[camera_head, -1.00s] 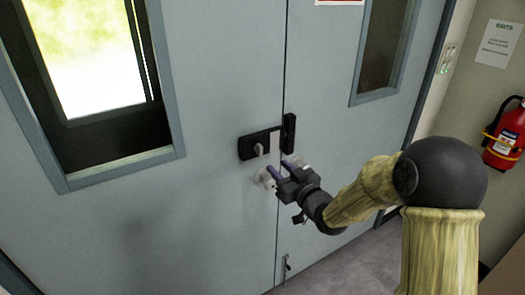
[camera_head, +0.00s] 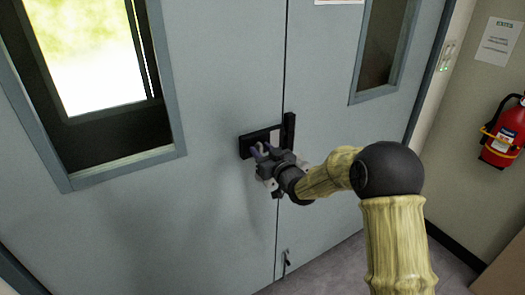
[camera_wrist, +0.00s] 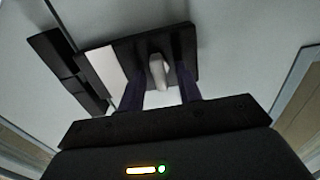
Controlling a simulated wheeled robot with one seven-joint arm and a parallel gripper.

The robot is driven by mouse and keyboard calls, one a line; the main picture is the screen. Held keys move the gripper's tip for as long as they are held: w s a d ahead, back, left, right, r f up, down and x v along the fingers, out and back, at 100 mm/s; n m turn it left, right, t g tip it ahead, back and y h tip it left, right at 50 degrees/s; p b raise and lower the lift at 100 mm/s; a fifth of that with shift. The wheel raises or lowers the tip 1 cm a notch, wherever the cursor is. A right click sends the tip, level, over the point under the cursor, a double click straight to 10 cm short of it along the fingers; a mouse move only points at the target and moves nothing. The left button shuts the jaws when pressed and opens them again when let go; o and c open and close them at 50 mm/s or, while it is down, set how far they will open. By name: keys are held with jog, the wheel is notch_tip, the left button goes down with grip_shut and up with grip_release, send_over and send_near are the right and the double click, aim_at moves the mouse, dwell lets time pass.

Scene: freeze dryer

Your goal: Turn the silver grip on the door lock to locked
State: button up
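The door lock (camera_head: 246,139) is a black plate on the left grey door leaf, by the seam between the leaves. In the wrist view the lock plate (camera_wrist: 183,45) carries the silver grip (camera_wrist: 158,72), a rounded light knob. My gripper (camera_head: 262,152) is in front of the lock, its purple fingers toward the plate. In the wrist view my gripper (camera_wrist: 160,95) is open, one finger on each side of the silver grip, with visible gaps. I cannot tell whether either finger touches it. In the head view my gripper hides the grip.
A black vertical piece (camera_head: 289,131) stands beside the lock at the door seam. A small bolt (camera_head: 286,258) sits low on the door. A fire extinguisher (camera_head: 503,135) hangs on the right wall, away from my arm. The door surface around the lock is otherwise flat.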

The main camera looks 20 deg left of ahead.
grip_shut()
jog(key=shift+m, duration=0.3)
jog(key=m, duration=0.4)
jog(key=shift+w+d+f+b, duration=0.1)
jog(key=shift+b, duration=0.25)
jog(key=shift+w+d+f+m+b, duration=0.1)
jog(key=shift+m+b, duration=0.1)
jog(key=shift+m, duration=3.2)
jog(key=shift+f+m+b, duration=0.1)
jog(key=shift+m+b, duration=0.1)
jog(key=shift+m, duration=3.2)
